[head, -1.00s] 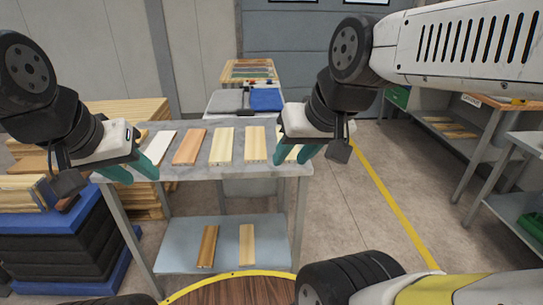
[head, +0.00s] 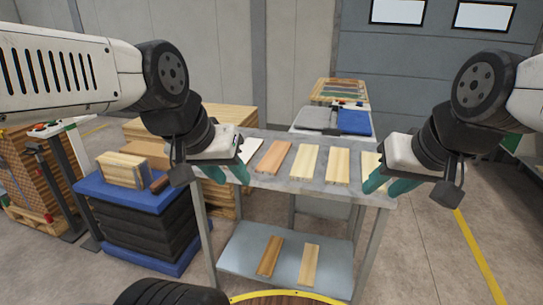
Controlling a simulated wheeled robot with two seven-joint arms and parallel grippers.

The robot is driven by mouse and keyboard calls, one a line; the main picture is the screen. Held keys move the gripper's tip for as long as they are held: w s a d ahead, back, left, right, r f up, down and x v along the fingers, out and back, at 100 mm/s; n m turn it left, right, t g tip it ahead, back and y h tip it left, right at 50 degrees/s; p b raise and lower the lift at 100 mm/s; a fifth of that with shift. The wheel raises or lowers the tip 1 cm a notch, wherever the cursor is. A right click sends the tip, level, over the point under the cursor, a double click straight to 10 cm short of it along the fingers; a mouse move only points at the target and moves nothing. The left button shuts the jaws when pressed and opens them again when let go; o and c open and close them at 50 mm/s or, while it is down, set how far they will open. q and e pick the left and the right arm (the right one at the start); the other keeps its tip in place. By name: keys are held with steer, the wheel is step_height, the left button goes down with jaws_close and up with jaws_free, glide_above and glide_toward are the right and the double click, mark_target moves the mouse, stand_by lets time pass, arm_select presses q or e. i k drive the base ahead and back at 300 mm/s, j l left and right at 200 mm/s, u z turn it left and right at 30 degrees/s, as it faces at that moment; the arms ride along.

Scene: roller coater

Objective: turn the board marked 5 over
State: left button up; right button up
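Several boards lie in a row on the grey metal table (head: 286,183): a white one (head: 250,147), an orange-brown one (head: 273,157), two pale yellow ones (head: 304,161) and (head: 339,165), and another pale one (head: 370,163) at the right, partly hidden by my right gripper. No number is readable, so I cannot tell which is marked 5. My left gripper (head: 227,173) has its teal fingers apart, empty, at the table's left end near the white board. My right gripper (head: 388,184) is also open and empty, at the right end by the last board.
Two more boards (head: 269,256) and (head: 309,265) lie on the lower shelf (head: 289,251). Behind the table stands a bench with a grey and a blue pad (head: 354,122). A blue-topped stack (head: 130,195) with a wooden block stands left. Floor at the right is open.

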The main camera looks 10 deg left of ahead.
mark_target(251, 146)
steer(key=i+j, duration=0.2)
steer(key=i, duration=0.2)
steer(key=i+j+z, duration=0.15)
steer(key=i, duration=0.3)
steer(key=i+j, duration=0.35)
steer(key=i+z, duration=0.05)
